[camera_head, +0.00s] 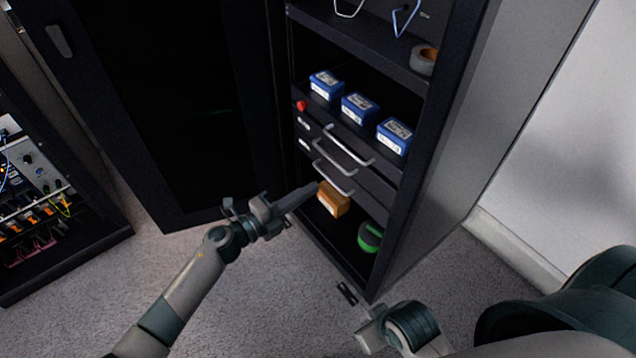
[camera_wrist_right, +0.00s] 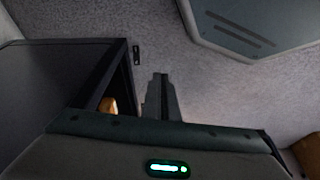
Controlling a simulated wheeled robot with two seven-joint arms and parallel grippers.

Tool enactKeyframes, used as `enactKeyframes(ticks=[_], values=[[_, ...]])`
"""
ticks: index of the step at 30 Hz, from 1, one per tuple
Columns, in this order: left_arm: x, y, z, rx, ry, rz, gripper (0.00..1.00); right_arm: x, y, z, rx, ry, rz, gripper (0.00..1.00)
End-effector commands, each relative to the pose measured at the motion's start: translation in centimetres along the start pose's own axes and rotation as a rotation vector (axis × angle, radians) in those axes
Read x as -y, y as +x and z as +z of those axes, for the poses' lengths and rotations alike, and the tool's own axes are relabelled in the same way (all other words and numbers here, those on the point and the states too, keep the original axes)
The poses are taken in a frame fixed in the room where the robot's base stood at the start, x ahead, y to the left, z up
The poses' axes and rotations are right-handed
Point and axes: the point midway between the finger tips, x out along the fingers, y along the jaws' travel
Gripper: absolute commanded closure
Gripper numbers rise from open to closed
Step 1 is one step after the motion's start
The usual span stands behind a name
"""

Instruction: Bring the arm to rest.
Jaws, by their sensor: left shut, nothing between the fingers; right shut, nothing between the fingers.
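My left arm reaches in from the lower left in the head view. Its gripper (camera_head: 308,190) is shut and empty, its tips in front of the open cabinet's lowest compartment, close to an orange box (camera_head: 333,201). I cannot tell whether they touch the box. My right gripper (camera_head: 346,293) is low at the cabinet's front bottom corner, over the carpet. In the right wrist view its fingers (camera_wrist_right: 160,92) are shut together with nothing between them.
The dark cabinet (camera_head: 440,190) holds blue boxes (camera_head: 361,107), drawers with handles (camera_head: 340,163), a tape roll (camera_head: 424,60) and a green round item (camera_head: 370,237). Its open door (camera_head: 165,110) is at left. An equipment rack (camera_head: 35,185) stands far left. Grey carpet (camera_head: 270,300) is clear in front.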

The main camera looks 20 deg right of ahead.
Motion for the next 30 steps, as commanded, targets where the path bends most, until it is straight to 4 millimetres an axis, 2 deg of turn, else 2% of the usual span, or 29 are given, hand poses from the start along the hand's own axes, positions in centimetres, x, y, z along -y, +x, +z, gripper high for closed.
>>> enactKeyframes(ticks=[23,26,30], values=[[0.0,-0.7,0.3,0.025,-0.03,-0.005,1.0,0.1,0.4,-0.1,-0.003,0.001,-0.001,1.0],[-0.3,-1.4,1.0,0.082,-0.101,-0.015,1.0,0.1,1.1,-0.4,-0.008,0.001,-0.002,1.0],[-1.8,-3.9,2.9,0.239,-0.292,-0.038,1.0,0.2,3.2,-0.8,-0.024,0.0,-0.003,1.0]])
